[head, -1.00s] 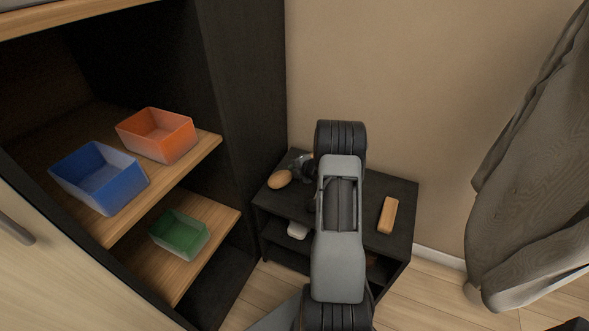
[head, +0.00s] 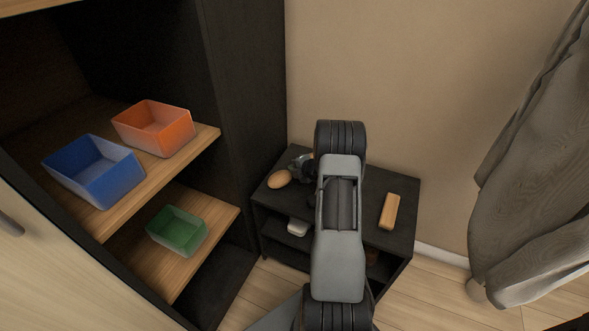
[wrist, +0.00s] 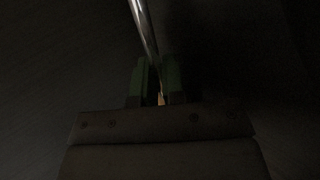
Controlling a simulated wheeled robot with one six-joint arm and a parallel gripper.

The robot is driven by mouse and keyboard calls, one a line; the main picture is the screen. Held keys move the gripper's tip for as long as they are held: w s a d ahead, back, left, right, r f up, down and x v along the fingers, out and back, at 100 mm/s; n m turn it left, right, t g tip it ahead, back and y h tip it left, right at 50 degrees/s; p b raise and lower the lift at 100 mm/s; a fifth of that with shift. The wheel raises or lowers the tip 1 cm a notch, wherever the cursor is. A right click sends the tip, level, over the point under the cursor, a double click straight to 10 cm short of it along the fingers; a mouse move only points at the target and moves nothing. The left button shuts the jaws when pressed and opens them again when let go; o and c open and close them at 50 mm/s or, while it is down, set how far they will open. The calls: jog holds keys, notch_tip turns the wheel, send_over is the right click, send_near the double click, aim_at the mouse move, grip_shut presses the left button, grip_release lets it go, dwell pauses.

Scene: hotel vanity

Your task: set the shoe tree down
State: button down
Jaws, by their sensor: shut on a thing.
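The shoe tree shows in the wrist view as a shiny metal rod (wrist: 145,28) running up from between my fingers, with a small tan spot at its lower end. My gripper (wrist: 158,82) is shut on it. In the head view a rounded tan wooden piece (head: 279,179), which looks like an end of the shoe tree, is at the left of the dark low cabinet's top (head: 352,242). My gripper (head: 306,167) is just right of it, partly hidden by my arm. I cannot tell whether the shoe tree touches the top.
A tan block (head: 390,211) lies on the cabinet top at right. A white item (head: 298,227) sits on the shelf below. Blue (head: 95,172), orange (head: 152,128) and green (head: 177,231) bins stand on wooden shelves at left. A grey garment (head: 530,190) hangs at right.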

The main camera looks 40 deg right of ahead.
jog(key=shift+f, duration=0.4)
jog(key=c, duration=1.1)
grip_release()
jog(key=shift+s, duration=0.15)
jog(key=p+v, duration=0.3)
jog(key=v, duration=1)
jog(key=shift+s+r+p, duration=0.2)
jog(key=shift+r+p, duration=0.15)
jog(key=shift+p, duration=0.05)
